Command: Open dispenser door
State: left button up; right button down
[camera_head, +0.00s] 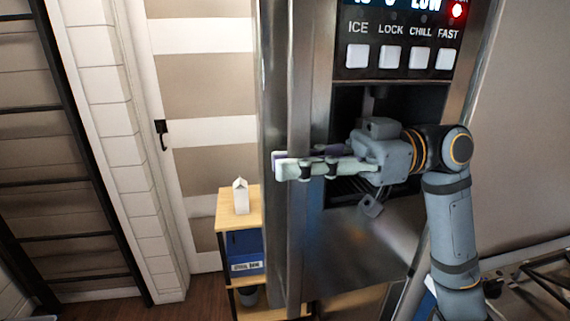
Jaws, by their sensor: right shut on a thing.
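The dispenser door (385,245) is the brushed-metal front of a tall appliance, with a dark recess and a control panel (400,40) above it. A vertical metal handle (294,235) runs along its left side. My right gripper (290,166) reaches in from the right, across the recess, with its fingers pointing left. Its fingers are shut on the handle and hide part of it. I cannot tell from this view whether the door stands slightly ajar. My left gripper is not in view.
A small wooden shelf (240,205) stands left of the appliance, with a white carton (240,196) on top and a blue box (245,252) below. A striped door (203,130) is behind. A stove (535,290) is at the lower right. Wooden floor shows at the lower left.

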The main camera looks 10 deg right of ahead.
jog(key=shift+s+d+n+g+b, duration=0.3)
jog(key=shift+s+g+b, duration=0.1)
jog(key=shift+s, duration=0.25)
jog(key=shift+s+d+n+g+b, duration=0.25)
jog(key=shift+s+g, duration=0.15)
jog(key=shift+s, duration=0.3)
jog(key=shift+s+d+n+g+b, duration=0.3)
jog(key=shift+s+g+b, duration=0.1)
jog(key=shift+s, duration=0.25)
jog(key=c, duration=1.4)
grip_release()
jog(key=v, duration=1.2)
jog(key=shift+r, duration=0.3)
